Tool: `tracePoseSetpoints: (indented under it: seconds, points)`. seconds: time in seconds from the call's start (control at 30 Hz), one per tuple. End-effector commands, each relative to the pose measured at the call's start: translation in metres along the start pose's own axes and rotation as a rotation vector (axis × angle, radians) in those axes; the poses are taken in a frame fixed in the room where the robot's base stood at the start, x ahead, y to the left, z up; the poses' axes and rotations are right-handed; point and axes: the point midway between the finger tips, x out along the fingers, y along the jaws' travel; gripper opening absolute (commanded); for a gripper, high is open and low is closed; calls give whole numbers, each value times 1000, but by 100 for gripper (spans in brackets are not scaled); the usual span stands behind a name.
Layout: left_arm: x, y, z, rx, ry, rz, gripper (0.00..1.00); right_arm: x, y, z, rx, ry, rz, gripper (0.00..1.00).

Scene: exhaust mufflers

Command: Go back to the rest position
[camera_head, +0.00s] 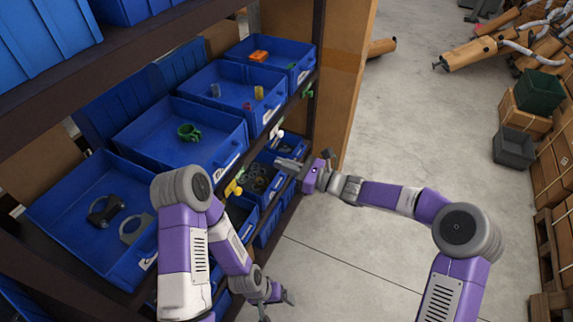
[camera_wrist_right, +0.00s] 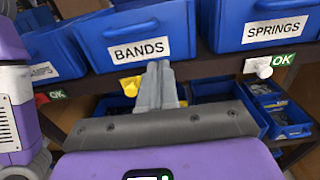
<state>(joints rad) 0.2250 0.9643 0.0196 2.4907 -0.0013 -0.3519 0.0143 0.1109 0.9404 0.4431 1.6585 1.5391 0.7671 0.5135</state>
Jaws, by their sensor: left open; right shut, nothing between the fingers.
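My right gripper (camera_head: 281,164) reaches left to the front of the shelf, its fingers close together and empty. In the right wrist view its shut fingers (camera_wrist_right: 157,84) point at the shelf, below the bin labelled BANDS (camera_wrist_right: 148,38) and in front of the lower bins. My left gripper (camera_head: 289,298) is lower down, in front of the shelf's lower part. It is open and empty, small in the head view. My left arm's upper links cover part of the shelf front.
A yellow tag (camera_head: 234,187) is at the shelf edge. Boxes, a dark green crate (camera_head: 539,92) and mufflers (camera_head: 470,54) are at the right. The middle floor (camera_head: 400,120) is clear.

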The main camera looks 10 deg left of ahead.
Motion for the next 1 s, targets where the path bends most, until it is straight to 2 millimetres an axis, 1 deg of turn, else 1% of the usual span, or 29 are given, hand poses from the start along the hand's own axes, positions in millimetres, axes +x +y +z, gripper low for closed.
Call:
tracePoseSetpoints:
  seconds: [0.1, 0.27, 0.33, 0.37, 0.47, 0.5, 0.57, 0.6, 0.67, 0.7, 0.77, 0.8, 0.87, 0.9, 1.0]
  points:
    - [0, 0, 0, 0, 0, 0, 89, -6, 0, 0, 0, 0, -1, 0]
    - [0, 0, 0, 0, 0, 0, 89, -7, 1, -2, -2, 5, 1, 0]
    - [0, 0, 0, 0, 0, 0, 89, -8, 4, -12, -12, 33, 9, 0]
    - [0, 0, 0, 0, 0, 0, 89, -10, 8, -19, -21, 57, 17, 0]
    - [1, 0, 0, 0, 0, 0, 89, -21, 25, -62, -78, 184, 59, 0]
    - [1, 0, 0, 0, 0, 0, 89, -29, 35, -85, -114, 254, 87, 0]
    - [1, 0, 0, 0, 0, 0, 89, -45, 52, -123, -179, 368, 139, 0]
    - [2, 0, 0, 0, 0, 0, 89, -59, 64, -148, -227, 447, 180, 0]
    - [2, -1, 0, 0, 0, 0, 89, -83, 82, -185, -307, 559, 247, 0]
    - [2, -1, 0, 0, 0, 0, 89, -100, 94, -207, -366, 629, 297, 0]
    - [3, -1, 0, 0, 0, 0, 89, -129, 112, -238, -461, 726, 381, 0]
    - [3, -1, 0, 0, 0, 0, 89, -150, 124, -258, -533, 787, 443, 0]
    - [4, -1, 0, 0, 0, 0, 89, -182, 142, -282, -651, 863, 543, 0]
    - [4, -1, 0, 0, 0, 0, 89, -202, 153, -296, -731, 902, 608, 0]
    - [5, -2, 0, 0, 0, 0, 89, -242, 176, -318, -929, 954, 756, 0]
